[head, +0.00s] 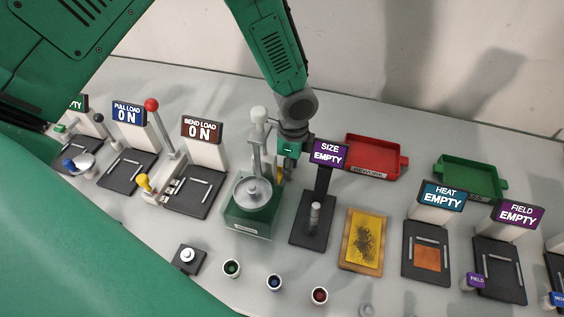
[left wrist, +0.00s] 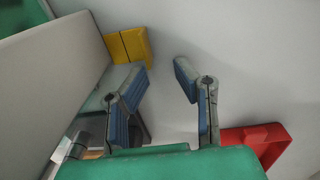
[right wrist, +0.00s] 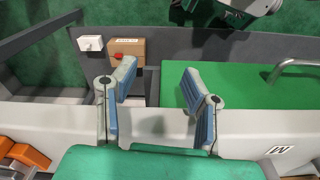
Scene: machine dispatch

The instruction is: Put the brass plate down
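My left gripper (head: 287,172) is low behind the green-based press, left of the SIZE sign, and partly hidden in the head view. In the left wrist view its fingers (left wrist: 160,78) are apart with nothing between them. A yellow piece with a dark seam (left wrist: 128,45) lies just beyond the left finger; I cannot tell if it is the brass plate. A yellow plate with a dark speckled patch (head: 364,240) lies flat in a wooden frame on the table, right of the SIZE stand. My right gripper (right wrist: 158,85) is open and empty, outside the head view.
The press (head: 250,213) and SIZE stand (head: 313,238) stand close to the left gripper. A red tray (head: 374,157) and green tray (head: 470,176) lie at the back. HEAT (head: 426,278) and FIELD stations (head: 500,285) are at right. A cardboard box (right wrist: 126,55) shows in the right wrist view.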

